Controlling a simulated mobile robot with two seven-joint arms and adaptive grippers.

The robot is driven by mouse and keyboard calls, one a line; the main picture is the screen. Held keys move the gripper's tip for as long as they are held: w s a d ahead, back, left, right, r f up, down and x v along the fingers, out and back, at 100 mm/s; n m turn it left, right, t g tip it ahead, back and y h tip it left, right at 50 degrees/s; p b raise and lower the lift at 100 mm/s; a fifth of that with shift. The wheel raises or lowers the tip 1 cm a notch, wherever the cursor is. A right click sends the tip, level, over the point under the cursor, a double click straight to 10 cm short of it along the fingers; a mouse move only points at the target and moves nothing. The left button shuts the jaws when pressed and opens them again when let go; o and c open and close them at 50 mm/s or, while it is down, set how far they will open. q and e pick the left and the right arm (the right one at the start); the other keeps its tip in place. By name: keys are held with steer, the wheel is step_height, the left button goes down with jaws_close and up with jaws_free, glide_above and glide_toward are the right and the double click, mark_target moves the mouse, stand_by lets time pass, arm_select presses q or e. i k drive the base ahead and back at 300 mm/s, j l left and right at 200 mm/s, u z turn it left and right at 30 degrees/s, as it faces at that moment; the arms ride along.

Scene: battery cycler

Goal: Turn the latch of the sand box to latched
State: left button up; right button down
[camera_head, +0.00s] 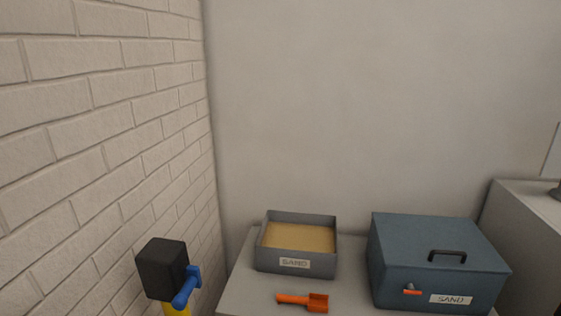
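The blue-grey sand box (395,245) stands at the right of the grey surface, its lid down. A black handle (446,256) is on its lid and a white SAND label (451,299) on its front. The latch (412,292) is a small orange lever on the front, left of the label. It lies about level, with a grey piece at its left end. I cannot tell from this whether it is latched. Neither of my grippers shows in the head view.
An open grey tray (318,268) of sand, also labelled SAND, stands left of the box. An orange scoop (303,301) lies before it. A black block with blue and yellow parts (162,268) stands near the brick wall (100,120). A grey cabinet (530,225) is at right.

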mark_target(411, 290)
steer(key=l+z, duration=0.1)
steer(key=z, duration=0.6)
